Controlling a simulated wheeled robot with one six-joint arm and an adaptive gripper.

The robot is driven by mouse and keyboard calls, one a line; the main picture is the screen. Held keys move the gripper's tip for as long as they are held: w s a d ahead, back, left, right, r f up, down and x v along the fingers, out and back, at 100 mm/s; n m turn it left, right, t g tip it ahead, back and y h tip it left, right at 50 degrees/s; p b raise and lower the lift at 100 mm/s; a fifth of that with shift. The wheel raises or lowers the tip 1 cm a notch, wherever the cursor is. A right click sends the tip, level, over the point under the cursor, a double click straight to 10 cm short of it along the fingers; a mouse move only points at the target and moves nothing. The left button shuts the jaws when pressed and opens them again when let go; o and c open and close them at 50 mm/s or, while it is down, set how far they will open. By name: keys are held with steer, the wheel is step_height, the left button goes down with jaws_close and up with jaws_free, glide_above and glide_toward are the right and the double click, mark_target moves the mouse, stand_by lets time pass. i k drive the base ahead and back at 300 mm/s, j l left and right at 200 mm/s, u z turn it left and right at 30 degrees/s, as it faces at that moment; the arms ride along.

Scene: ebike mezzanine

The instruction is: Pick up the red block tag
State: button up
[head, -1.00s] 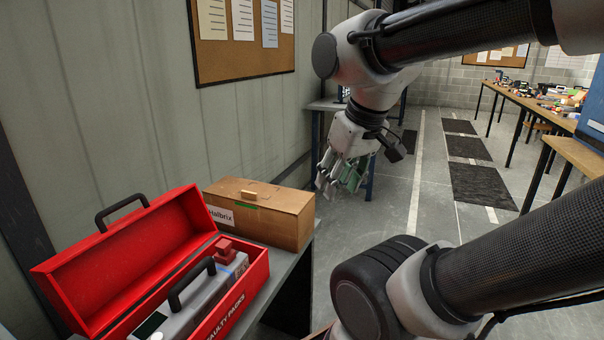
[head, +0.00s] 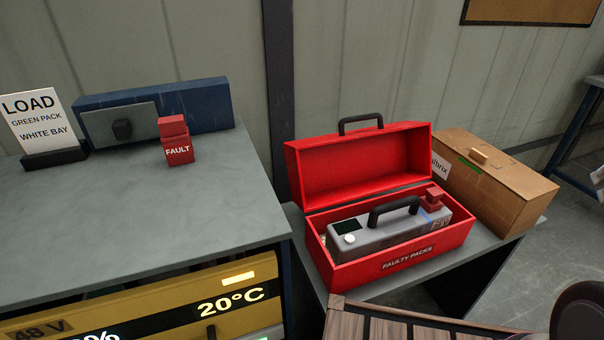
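A red block tag (head: 177,142) marked FAULT stands upright on the grey workbench top (head: 130,215) at the left, in front of a blue and grey fixture. A second red block (head: 434,198) sits on the right end of a grey battery pack (head: 385,237) inside an open red toolbox marked FAULTY PACKS (head: 400,260).
A LOAD GREEN PACK WHITE BAY sign (head: 40,120) stands left of the tag. The blue fixture (head: 205,105) is close behind it. A cardboard box (head: 495,185) sits right of the toolbox. The bench top in front of the tag is clear.

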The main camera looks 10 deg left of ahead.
mark_target(176, 140)
steer(key=u, duration=1.65)
steer(key=z, duration=1.25)
steer(key=u, duration=1.25)
steer(key=i+j+z, duration=0.15)
steer(key=j, duration=0.15)
